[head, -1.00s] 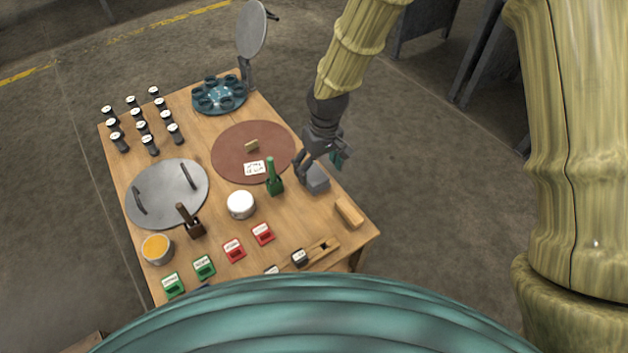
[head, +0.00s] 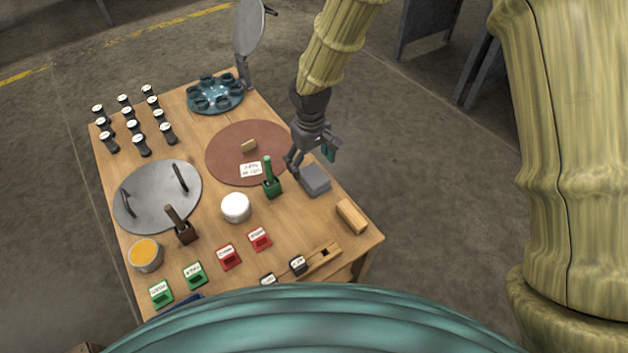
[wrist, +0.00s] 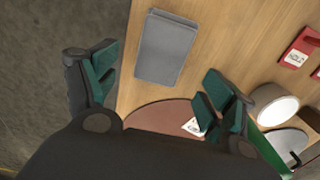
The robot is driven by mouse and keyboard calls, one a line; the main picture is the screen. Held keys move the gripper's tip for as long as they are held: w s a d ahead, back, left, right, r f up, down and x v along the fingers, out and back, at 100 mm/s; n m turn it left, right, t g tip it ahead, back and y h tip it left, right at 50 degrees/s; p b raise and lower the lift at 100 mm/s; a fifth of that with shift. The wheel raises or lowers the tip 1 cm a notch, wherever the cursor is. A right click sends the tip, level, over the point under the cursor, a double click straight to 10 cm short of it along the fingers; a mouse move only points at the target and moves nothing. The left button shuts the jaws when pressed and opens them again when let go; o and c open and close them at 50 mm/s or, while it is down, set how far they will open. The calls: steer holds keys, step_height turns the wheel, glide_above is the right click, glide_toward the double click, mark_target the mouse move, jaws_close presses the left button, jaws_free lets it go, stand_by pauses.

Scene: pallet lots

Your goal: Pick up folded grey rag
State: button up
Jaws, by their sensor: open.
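The folded grey rag (head: 315,181) lies flat on the wooden table near its right edge in the head view. In the wrist view the rag (wrist: 166,48) is a grey folded rectangle beyond the fingertips, a little above and between them. My gripper (head: 312,163) is open and empty, above the table just behind the rag. In the wrist view my gripper (wrist: 160,80) shows its green finger pads wide apart, with nothing between them. The fingers are not touching the rag.
A green holder with a green-handled tool (head: 271,182) stands close to the rag's left. A wooden block (head: 351,216) lies in front near the edge. The brown round mat (head: 228,160) is to the left, with a white tub (head: 236,208) below it.

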mark_target(312, 173)
step_height(312, 173, down, 5)
steer(key=shift+s+b, duration=0.15)
steer(key=shift+b, duration=0.95)
steer(key=shift+r, duration=0.1)
steer(key=c, duration=1.1)
